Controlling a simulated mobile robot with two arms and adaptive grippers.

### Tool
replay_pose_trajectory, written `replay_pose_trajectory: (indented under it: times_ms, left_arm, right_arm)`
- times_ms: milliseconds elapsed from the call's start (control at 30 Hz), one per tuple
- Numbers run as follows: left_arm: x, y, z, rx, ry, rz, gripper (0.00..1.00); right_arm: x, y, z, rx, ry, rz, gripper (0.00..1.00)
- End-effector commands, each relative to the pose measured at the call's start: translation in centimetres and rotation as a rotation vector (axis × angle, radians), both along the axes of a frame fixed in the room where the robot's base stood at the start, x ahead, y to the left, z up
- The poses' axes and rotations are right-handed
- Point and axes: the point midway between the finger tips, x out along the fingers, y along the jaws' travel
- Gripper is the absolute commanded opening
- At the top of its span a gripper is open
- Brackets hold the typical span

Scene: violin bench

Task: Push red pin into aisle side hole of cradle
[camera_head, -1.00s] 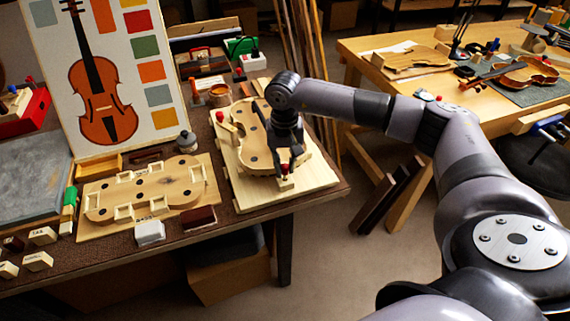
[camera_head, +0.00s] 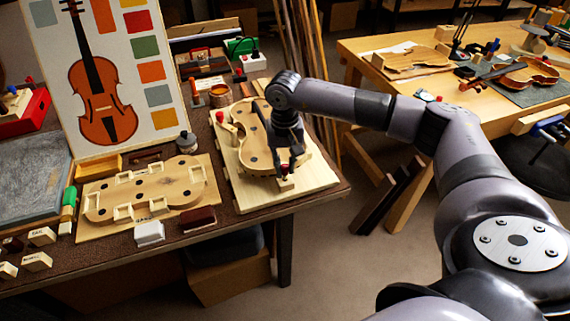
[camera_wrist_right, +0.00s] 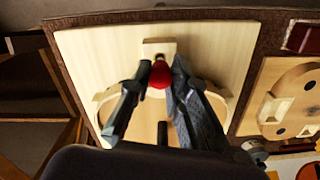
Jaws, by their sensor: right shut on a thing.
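The red pin (camera_wrist_right: 159,75) is between the fingertips of my right gripper (camera_wrist_right: 157,72), which is shut on it. In the head view the pin's red head (camera_head: 285,168) shows under the right gripper (camera_head: 287,163). The pin is at the small wooden block (camera_wrist_right: 159,47) at the near end of the cradle (camera_head: 318,178). A dark hole shows in that block beside the red head. I cannot tell how deep the pin sits. A violin body (camera_head: 250,128) lies in the cradle, partly hidden by my arm. My left gripper is not in view.
Another red pin (camera_head: 220,117) stands at the cradle's far-left end. A flat wooden template (camera_head: 155,180) with cut-outs lies left of the cradle, with a white block (camera_head: 149,232) and a dark red block (camera_head: 198,218) in front. The bench edge is close to the cradle's right side.

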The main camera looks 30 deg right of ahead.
Motion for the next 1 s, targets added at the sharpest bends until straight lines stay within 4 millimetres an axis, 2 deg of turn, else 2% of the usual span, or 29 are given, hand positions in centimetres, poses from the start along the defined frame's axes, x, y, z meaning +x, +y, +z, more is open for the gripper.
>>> replay_pose_trajectory:
  times_ms: [767,1000]
  left_arm:
    - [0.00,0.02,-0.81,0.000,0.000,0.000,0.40]
    - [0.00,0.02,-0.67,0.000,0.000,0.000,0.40]
  right_arm:
    - [0.01,-0.01,-0.62,0.000,0.000,0.000,0.00]
    - [-0.02,0.00,-0.26,0.000,0.001,0.000,0.00]
